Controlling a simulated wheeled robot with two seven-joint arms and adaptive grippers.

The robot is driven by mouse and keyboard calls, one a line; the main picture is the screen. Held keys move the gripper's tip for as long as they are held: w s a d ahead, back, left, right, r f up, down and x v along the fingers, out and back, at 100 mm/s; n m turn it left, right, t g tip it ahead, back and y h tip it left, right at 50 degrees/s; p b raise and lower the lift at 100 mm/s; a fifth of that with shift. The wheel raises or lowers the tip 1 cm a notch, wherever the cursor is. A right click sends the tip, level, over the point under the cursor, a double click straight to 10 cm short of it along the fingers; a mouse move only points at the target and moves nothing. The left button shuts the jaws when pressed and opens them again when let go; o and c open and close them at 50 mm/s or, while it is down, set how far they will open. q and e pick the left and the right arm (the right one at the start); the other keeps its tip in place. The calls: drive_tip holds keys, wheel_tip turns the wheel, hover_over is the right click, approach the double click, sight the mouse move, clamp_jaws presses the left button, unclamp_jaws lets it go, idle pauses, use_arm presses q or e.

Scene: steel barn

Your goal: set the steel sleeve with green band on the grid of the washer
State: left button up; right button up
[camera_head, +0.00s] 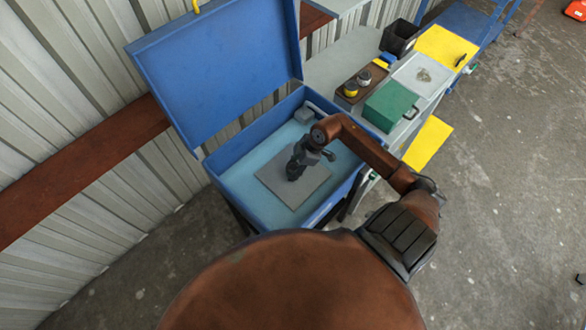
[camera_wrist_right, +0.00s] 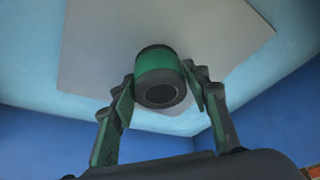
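The washer (camera_head: 246,142) is a blue tub with a pale blue inside and its lid raised. Its grid (camera_head: 314,181) is a flat grey square in the tub; it also fills much of the right wrist view (camera_wrist_right: 105,55). My right gripper (camera_head: 294,176) points down over the grid. In the right wrist view, the steel sleeve with green band (camera_wrist_right: 158,69) sits between the two fingertips (camera_wrist_right: 160,84), which appear to touch it on both sides. I cannot tell whether the sleeve touches the grid. The gripper mostly hides it in the head view. My left gripper is not in view.
A bench right of the washer holds a brown tray (camera_head: 351,91) with small yellow-marked parts, a green box (camera_head: 389,105), a dark bin (camera_head: 399,37) and a yellow sheet (camera_head: 446,46). The raised lid (camera_head: 220,65) stands behind the tub.

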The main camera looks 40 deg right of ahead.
drive_tip(key=shift+o, duration=1.3)
drive_tip(key=v, duration=1.2)
drive_tip(key=shift+p, duration=0.45)
